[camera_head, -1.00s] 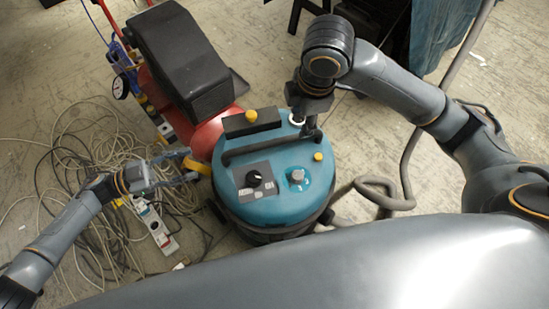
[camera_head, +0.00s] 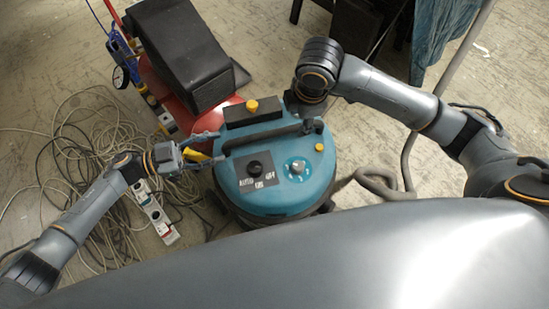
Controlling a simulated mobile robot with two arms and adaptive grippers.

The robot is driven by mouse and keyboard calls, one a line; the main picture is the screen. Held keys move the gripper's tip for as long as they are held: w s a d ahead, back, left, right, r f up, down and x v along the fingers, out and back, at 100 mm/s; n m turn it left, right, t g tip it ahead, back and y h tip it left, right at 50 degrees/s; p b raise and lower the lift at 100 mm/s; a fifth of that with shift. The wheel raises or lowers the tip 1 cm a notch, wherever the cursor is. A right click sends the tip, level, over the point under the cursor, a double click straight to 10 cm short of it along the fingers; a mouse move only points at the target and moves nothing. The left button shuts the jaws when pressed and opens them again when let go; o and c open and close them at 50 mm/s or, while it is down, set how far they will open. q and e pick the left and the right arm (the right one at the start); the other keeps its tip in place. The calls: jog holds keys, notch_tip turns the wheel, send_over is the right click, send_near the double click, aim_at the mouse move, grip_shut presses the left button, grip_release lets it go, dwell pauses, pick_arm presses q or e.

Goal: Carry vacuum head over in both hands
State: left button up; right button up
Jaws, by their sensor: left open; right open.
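The vacuum head (camera_head: 272,198) is a round teal lid with a black handle bar, a black dial, a grey knob and yellow buttons. It sits upright on its dark drum in the middle of the view. My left gripper (camera_head: 208,148) is open at the head's upper left edge, with its fingers around or just over the yellow latch; I cannot tell if they touch. My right gripper (camera_head: 303,108) is at the head's upper right edge, near the handle's right end. Its fingers are mostly hidden by my own wrist, and contact cannot be seen.
A red machine with a black box (camera_head: 183,52) stands directly behind the vacuum. Tangled cables (camera_head: 85,160) and a white power strip (camera_head: 155,212) lie on the floor at left. A grey hose (camera_head: 378,183) lies at right. A dark table with blue cloth is at the upper right.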

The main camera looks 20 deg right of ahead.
aim_at(224, 146)
pick_arm(q)
jog(key=d, duration=0.6)
pick_arm(e)
jog(key=f, duration=0.3)
jog(key=w+f, duration=0.1)
jog(key=f, duration=0.1)
jog(key=shift+f, duration=0.4)
pick_arm(q)
grip_shut()
pick_arm(e)
grip_shut()
jog(key=shift+w, duration=0.1)
